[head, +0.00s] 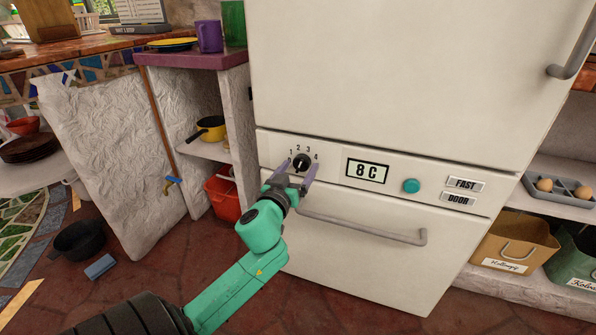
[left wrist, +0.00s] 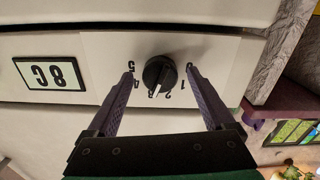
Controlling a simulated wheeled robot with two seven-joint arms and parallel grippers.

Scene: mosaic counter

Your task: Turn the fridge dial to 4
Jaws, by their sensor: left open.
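The black fridge dial (head: 302,162) sits on the panel of the cream fridge (head: 390,90), with numbers around it. In the left wrist view the dial (left wrist: 159,73) appears upside down, its white mark pointing close to the 3. My left gripper (head: 298,170) is open at the dial, one finger on each side. In the left wrist view my left gripper's fingertips (left wrist: 159,72) stand apart from the knob, with gaps visible on both sides. The display (head: 367,171) reads 8 C. My right gripper is not in view.
A teal button (head: 411,186) and FAST (head: 465,184) and DOOR (head: 458,199) labels are right of the display. A drawer handle (head: 365,228) runs below my left gripper. A red bin (head: 224,197) and a shelf with a yellow pan (head: 208,129) stand left of the fridge.

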